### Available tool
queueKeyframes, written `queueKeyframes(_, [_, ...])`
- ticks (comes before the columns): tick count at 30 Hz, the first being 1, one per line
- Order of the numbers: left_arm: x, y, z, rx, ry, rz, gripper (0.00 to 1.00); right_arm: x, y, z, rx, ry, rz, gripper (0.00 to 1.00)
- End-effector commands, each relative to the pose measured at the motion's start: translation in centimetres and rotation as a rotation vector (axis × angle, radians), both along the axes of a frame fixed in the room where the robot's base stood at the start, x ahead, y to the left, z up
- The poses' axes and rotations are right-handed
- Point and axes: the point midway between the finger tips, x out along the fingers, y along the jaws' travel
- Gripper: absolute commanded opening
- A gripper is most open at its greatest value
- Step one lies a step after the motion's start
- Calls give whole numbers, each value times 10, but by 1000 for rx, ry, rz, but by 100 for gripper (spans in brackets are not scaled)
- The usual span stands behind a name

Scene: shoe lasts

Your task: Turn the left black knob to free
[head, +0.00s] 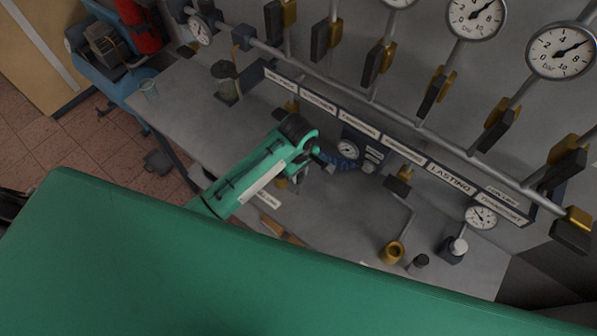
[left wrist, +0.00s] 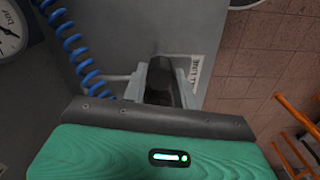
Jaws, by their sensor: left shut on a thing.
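My left gripper (head: 322,160) reaches over the grey bench from the left in the head view. In the left wrist view, its two grey fingers (left wrist: 165,88) are closed on a black knob (left wrist: 160,72), one on each side of it. The fingers cover part of the knob, and its exact angle is hard to read. In the head view my green wrist and gripper hide this knob. My right gripper is not in view.
A blue coiled hose (head: 342,163) and a small gauge (head: 348,149) are close beside my left gripper. Pipes with several black-handled brass valves and gauges (head: 561,50) line the wall behind. A brass fitting (head: 391,252) stands on the bench at right.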

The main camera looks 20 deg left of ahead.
Motion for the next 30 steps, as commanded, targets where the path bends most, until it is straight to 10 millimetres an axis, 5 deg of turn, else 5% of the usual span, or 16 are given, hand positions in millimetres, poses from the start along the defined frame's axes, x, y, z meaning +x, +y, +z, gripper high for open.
queueKeyframes(17, [3, 1, 3, 0, -7, 31, 6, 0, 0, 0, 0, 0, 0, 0])
queueKeyframes(18, [3, 1, 3, 0, -7, 31, 36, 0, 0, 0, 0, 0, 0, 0])
queueKeyframes(30, [2, 0, 7, -2, -5, 28, 38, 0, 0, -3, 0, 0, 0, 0])
